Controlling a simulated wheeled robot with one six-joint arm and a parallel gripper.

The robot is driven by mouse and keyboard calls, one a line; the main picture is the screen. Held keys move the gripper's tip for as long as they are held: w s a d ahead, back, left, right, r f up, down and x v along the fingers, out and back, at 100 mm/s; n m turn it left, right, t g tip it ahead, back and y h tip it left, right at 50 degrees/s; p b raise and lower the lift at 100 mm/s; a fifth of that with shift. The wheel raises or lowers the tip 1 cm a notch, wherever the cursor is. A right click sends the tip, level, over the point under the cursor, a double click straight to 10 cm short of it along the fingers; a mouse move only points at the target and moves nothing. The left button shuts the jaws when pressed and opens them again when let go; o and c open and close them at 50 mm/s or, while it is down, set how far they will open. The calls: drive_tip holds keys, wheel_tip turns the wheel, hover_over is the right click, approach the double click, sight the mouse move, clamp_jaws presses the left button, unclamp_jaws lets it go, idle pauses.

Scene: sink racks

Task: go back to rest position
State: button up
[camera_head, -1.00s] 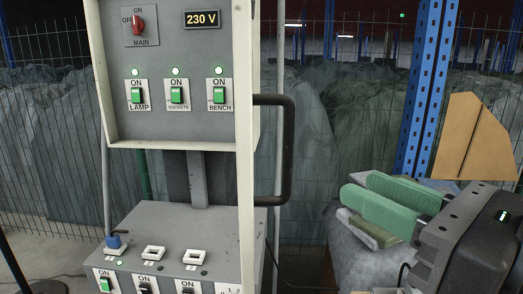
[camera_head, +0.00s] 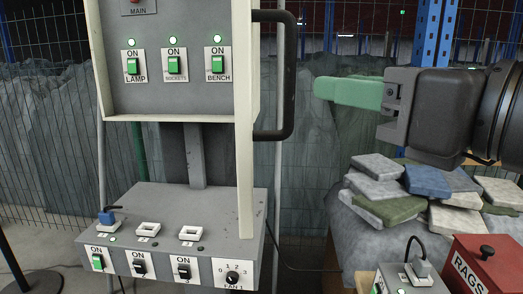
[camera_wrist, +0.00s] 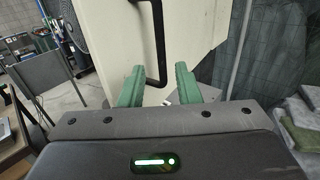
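My gripper (camera_head: 322,89) is held up at the right side of the camera_head view, with its green fingers pointing left. It is above a pile of folded cloths and to the right of the panel's black handle. In the camera_wrist view my gripper (camera_wrist: 159,69) has its two green fingers apart, with nothing held between them. The white panel side and its black handle (camera_wrist: 157,50) show beyond the fingers, apparently at a distance. In the camera_head view the fingers overlap, so the gap does not show there.
The switch panel (camera_head: 180,95) with its black handle (camera_head: 289,75) stands left of my gripper. A grey socket box (camera_head: 170,215) is below it. Folded cloths (camera_head: 377,166), a red RAGS box (camera_head: 478,262) and a blue post (camera_head: 432,35) are on the right.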

sight(290, 78)
drive_tip(key=b+x, duration=0.1)
drive_tip(key=x, duration=0.7)
drive_tip(key=shift+w+a, duration=0.2)
drive_tip(key=shift+w, duration=0.15)
drive_tip(key=shift+w+a, duration=0.15)
drive_tip(key=shift+a+r+p, duration=0.2)
drive_tip(key=shift+r+p, duration=0.05)
drive_tip(key=shift+p, duration=0.2)
drive_tip(key=shift+a, duration=0.1)
drive_tip(key=shift+f, duration=0.1)
